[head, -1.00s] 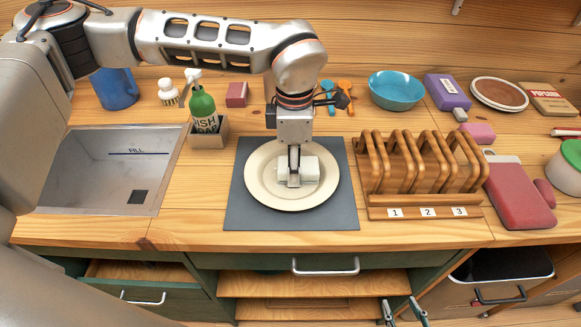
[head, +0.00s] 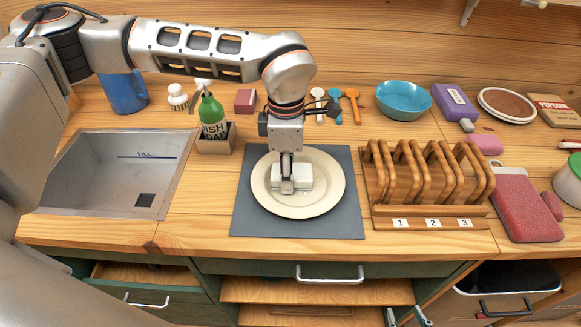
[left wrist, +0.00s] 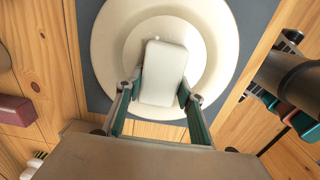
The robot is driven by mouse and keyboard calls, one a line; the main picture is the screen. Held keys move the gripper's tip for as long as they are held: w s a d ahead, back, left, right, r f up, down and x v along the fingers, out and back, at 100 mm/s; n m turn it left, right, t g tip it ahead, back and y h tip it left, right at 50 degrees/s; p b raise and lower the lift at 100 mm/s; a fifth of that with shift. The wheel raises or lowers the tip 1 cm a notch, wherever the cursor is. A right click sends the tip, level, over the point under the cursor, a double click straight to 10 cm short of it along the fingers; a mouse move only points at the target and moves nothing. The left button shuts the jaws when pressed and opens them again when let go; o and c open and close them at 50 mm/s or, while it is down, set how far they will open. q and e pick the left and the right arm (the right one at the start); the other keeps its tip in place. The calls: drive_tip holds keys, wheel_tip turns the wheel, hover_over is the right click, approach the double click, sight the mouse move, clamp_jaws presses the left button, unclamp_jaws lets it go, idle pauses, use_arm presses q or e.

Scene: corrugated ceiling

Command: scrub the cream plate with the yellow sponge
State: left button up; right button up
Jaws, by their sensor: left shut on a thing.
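The cream plate (head: 328,197) lies flat on a dark grey mat (head: 255,222); it also shows in the left wrist view (left wrist: 219,40). My left gripper (head: 287,187) points down over the plate. It is shut on a whitish block, the sponge (head: 303,178), which looks white rather than yellow. In the left wrist view the fingers (left wrist: 160,93) grip the sponge (left wrist: 164,68) on both sides, over the plate's middle. I cannot tell whether it touches the plate. My right gripper (head: 407,317) shows only its fingertips at the bottom edge, apart and empty.
A wooden rack (head: 433,212) with numbered slots stands right of the mat. A sink (head: 110,170) is at left. A green soap bottle (head: 211,115) stands in a holder behind.

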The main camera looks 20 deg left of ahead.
use_arm(q)
drive_tip(key=shift+s+a+f, duration=0.1)
drive_tip(key=shift+s, duration=0.15)
drive_tip(key=shift+w+r+p, duration=0.1)
drive_tip(key=shift+r+p, duration=1.7)
drive_tip(key=shift+r, duration=1.2)
drive_tip(key=shift+r+p, duration=0.9)
drive_tip(key=shift+r, duration=0.65)
drive_tip(key=shift+f, duration=0.1)
